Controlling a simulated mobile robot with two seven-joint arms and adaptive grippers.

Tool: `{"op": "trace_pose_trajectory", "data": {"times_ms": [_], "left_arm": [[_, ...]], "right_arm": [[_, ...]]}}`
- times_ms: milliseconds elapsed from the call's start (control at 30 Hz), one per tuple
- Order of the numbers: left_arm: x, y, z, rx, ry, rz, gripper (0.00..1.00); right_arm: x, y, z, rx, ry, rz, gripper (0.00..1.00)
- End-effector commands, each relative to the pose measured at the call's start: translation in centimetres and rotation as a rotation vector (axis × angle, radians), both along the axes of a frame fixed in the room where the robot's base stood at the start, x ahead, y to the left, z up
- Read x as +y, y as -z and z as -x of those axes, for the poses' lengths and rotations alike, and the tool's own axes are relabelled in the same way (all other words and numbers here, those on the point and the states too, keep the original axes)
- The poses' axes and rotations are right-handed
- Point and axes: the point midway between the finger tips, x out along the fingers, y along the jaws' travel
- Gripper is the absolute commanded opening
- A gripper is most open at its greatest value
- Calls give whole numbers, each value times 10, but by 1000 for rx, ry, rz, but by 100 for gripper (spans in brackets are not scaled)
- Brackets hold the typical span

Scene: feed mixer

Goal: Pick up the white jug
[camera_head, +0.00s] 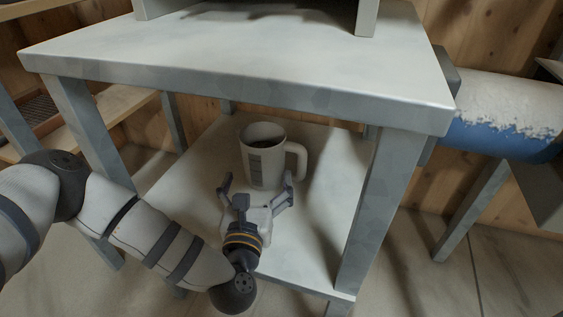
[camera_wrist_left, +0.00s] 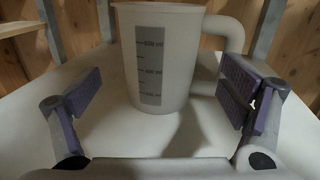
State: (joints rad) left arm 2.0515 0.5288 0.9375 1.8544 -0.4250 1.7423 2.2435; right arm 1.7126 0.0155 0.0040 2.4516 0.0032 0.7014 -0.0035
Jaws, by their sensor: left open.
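The white jug (camera_head: 262,165) stands upright on the lower shelf (camera_head: 318,222) of a grey table, with its handle to the right and something dark inside. My left gripper (camera_head: 255,185) is open in front of the jug, with its fingers spread towards the jug's two sides. In the left wrist view the jug (camera_wrist_left: 165,62) stands ahead between the open fingers of my left gripper (camera_wrist_left: 160,105), with a grey measuring scale facing me. Neither finger visibly touches it; the right finger is near the handle. My right gripper is not in view.
The table's top (camera_head: 240,50) overhangs the shelf and the jug. A table leg (camera_head: 382,205) stands to the right of the shelf and another leg (camera_head: 88,125) to the left. A blue and white cylinder (camera_head: 505,115) lies at the right.

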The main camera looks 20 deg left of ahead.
Motion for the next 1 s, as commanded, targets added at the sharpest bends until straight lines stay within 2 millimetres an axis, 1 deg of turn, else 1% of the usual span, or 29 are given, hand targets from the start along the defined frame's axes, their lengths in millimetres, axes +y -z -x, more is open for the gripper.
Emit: {"op": "trace_pose_trajectory", "data": {"times_ms": [33,100,267,433,533,733,767,800,867,900,967,1000], "left_arm": [[2,4,-11,1,-1,-2,91],[4,4,-24,3,0,-3,91],[8,4,-44,5,2,-3,91],[13,7,-76,6,2,-4,91],[15,6,-86,7,3,-4,91],[16,3,-87,7,3,-4,91],[16,3,-87,7,3,-4,86],[16,3,-87,7,4,-4,77],[15,3,-87,7,4,-5,64],[15,3,-87,7,4,-5,55],[15,4,-87,7,4,-5,41],[15,3,-87,5,4,-4,32]], "right_arm": [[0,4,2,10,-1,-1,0],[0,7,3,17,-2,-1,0],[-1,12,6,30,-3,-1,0],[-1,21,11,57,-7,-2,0],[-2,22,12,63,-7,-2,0],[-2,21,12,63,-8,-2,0],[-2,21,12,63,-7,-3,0],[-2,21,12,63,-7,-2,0],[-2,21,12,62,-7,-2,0],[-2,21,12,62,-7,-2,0],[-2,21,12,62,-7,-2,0],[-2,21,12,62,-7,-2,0]]}}
